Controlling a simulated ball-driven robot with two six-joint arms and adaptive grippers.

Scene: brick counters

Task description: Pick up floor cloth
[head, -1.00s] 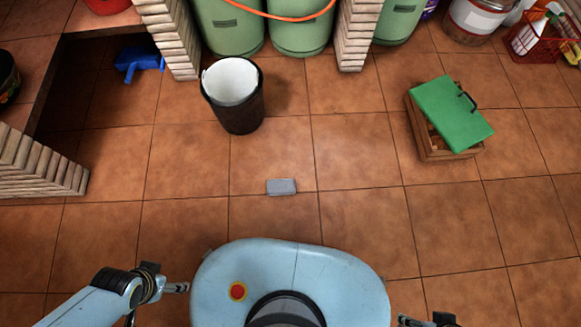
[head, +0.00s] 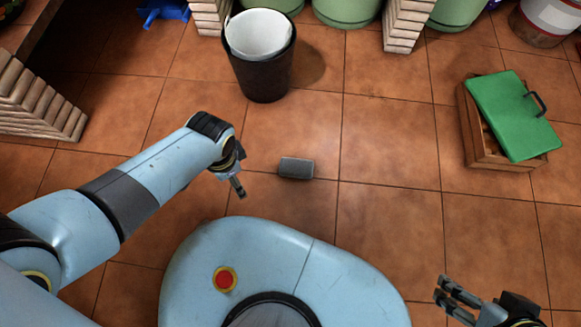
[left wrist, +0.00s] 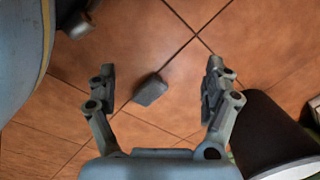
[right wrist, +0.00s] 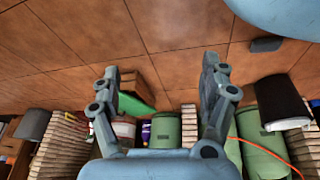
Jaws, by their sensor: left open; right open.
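The floor cloth looks like a small grey folded block (head: 296,168) lying flat on the tiled floor, just ahead of my base. In the left wrist view the cloth (left wrist: 150,89) shows between and beyond the two fingers, nearer the left one. My left gripper (head: 238,187) is open and empty, to the left of the cloth and apart from it. My right gripper (head: 452,296) is open and empty at the lower right, well away from the cloth. In the right wrist view the cloth (right wrist: 266,45) shows at the upper right.
A black bin with a white liner (head: 262,62) stands behind the cloth. A wooden crate (head: 478,138) with a green lid (head: 512,115) sits at the right. Brick piers and green cylinders line the back. The floor around the cloth is clear.

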